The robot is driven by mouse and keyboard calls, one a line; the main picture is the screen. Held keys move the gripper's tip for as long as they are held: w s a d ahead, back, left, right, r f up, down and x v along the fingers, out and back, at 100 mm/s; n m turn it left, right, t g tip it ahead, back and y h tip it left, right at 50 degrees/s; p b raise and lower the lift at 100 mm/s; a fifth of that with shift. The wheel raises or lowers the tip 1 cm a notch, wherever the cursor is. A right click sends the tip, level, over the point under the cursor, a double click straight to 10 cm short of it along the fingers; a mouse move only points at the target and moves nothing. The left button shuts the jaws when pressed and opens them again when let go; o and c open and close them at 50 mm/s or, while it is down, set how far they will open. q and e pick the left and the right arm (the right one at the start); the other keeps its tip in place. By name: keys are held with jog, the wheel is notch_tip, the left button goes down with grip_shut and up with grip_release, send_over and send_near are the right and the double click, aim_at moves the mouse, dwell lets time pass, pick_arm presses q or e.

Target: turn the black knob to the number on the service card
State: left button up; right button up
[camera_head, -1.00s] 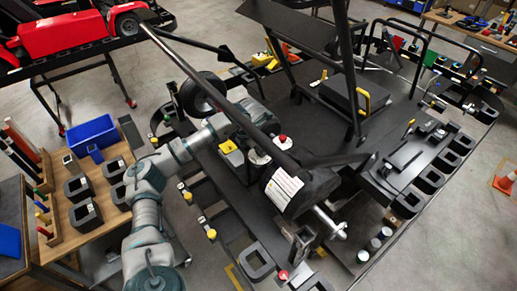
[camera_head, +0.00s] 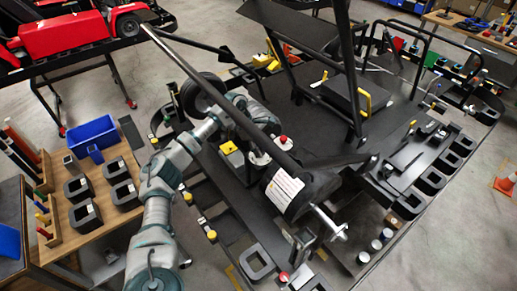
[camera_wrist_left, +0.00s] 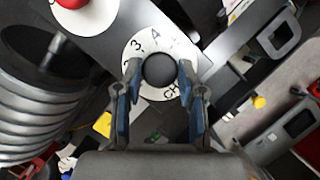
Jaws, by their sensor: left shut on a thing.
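The black knob (camera_wrist_left: 159,70) sits in the middle of a white dial (camera_wrist_left: 137,48) in the left wrist view. My left gripper (camera_wrist_left: 159,66) is shut on the knob, with one blue-padded finger on each side. In the head view my left arm reaches up to the machine, and its fingers and the knob are mostly hidden behind a black bar. A white printed card (camera_head: 285,190) lies on a black cylinder; its text is too small to read.
A red button (camera_wrist_left: 72,3) on a white disc is close to the dial. A long black bar (camera_head: 225,105) crosses over my arm. A ribbed black cylinder (camera_wrist_left: 40,95) is left of the gripper. A wooden table (camera_head: 100,215) with a blue bin (camera_head: 93,134) stands at left.

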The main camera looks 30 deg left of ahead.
pick_arm(q)
jog(key=m, duration=0.1)
jog(key=m+g, duration=0.1)
jog(key=m, duration=0.1)
jog(key=shift+w+r+m, duration=0.1)
jog(key=shift+w+m, duration=0.15)
jog(key=shift+m, duration=0.15)
jog(key=m+g, duration=0.1)
jog(key=m, duration=0.2)
jog(key=shift+w+m+g+b, duration=0.1)
jog(key=shift+m+g+b, duration=0.2)
jog(key=shift+g+b, duration=0.1)
jog(key=m+g, duration=0.1)
jog(key=m, duration=0.2)
jog(key=shift+w+d+y, duration=0.1)
jog(key=shift+y, duration=0.3)
jog(key=shift+m+g+y+b, duration=0.4)
jog(key=shift+m+g, duration=0.1)
jog(key=shift+m, duration=1.2)
jog(key=o, duration=1.1)
jog(key=shift+w+f, duration=0.15)
jog(key=shift+f, duration=0.05)
jog(key=shift+r, duration=0.1)
